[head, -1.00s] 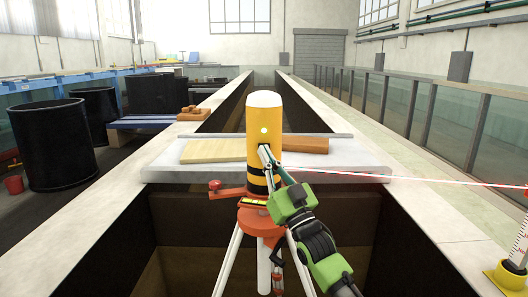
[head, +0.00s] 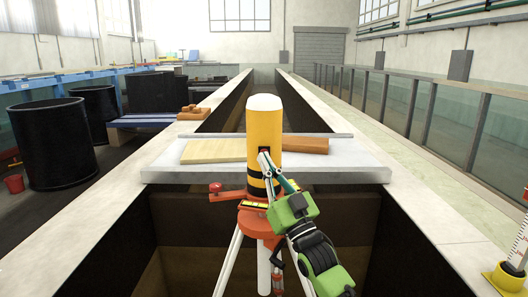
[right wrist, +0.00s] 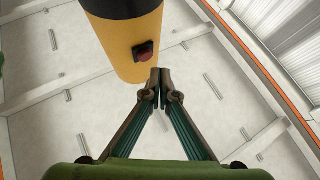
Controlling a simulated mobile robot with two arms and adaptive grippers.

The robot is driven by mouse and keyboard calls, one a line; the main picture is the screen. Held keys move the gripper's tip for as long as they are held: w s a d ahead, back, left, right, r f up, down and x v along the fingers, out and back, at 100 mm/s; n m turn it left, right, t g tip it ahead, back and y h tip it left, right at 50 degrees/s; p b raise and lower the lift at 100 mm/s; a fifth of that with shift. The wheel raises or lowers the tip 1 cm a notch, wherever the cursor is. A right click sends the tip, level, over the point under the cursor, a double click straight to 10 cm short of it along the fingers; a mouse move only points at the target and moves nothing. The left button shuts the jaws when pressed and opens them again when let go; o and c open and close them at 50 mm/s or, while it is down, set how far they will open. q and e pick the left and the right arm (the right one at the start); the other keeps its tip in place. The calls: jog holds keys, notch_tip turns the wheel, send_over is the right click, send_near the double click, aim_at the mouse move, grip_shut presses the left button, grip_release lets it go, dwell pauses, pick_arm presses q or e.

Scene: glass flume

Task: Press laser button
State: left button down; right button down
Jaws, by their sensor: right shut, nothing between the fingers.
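The laser device (head: 264,128) is an upright yellow cylinder with a white cap and black bands, on an orange base and a white-legged tripod. In the right wrist view the yellow body (right wrist: 120,48) carries a red button (right wrist: 144,52) in a dark housing. My right gripper (head: 263,153) is shut and empty, its fingertips at the front of the cylinder. In the right wrist view the fingertips (right wrist: 160,76) show just beside the button, with a small gap in the picture; I cannot tell whether they touch the body. No red beam shows. My left gripper is not in view.
A pale slab (head: 355,173) spans the flume behind the device, carrying a wooden board (head: 212,151) and a brown block (head: 306,145). The flume's light walls run along both sides. A white scale on a yellow base (head: 506,279) stands at the right edge.

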jog(key=s+p, duration=0.2)
jog(key=s, duration=0.3)
jog(key=shift+r, duration=0.1)
